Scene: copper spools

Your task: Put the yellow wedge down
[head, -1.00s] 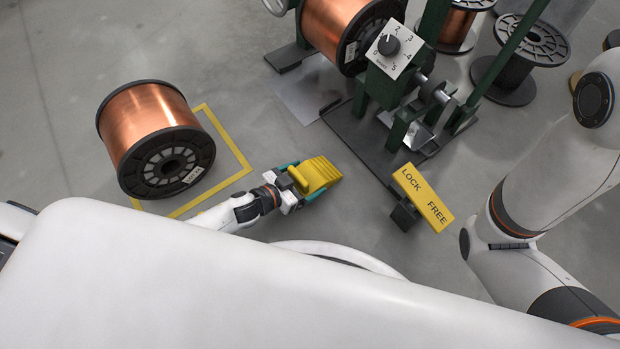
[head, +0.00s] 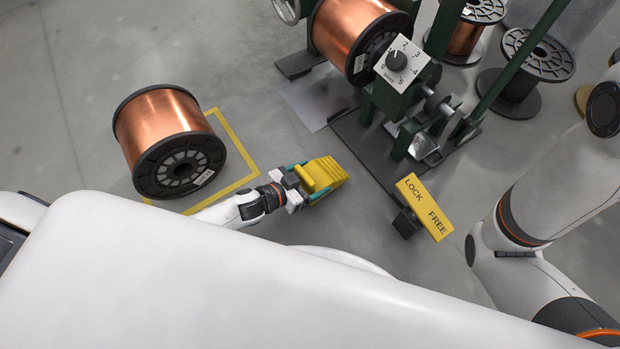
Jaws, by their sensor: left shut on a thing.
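The yellow wedge (head: 327,173) has a ribbed slope and a raised grip on top. It is in the middle of the head view, over the grey floor. My left gripper (head: 308,184), with teal fingers, is shut on the wedge from its left end. I cannot tell whether the wedge touches the floor. My right gripper is outside the picture; only part of my right arm shows at the right edge.
A copper spool (head: 165,125) lies at the left, partly over a yellow floor outline (head: 238,143). A green machine (head: 385,110) holding another copper spool (head: 350,35) stands behind. A yellow LOCK/FREE plate (head: 425,207) is right of the wedge. Bare floor surrounds the wedge.

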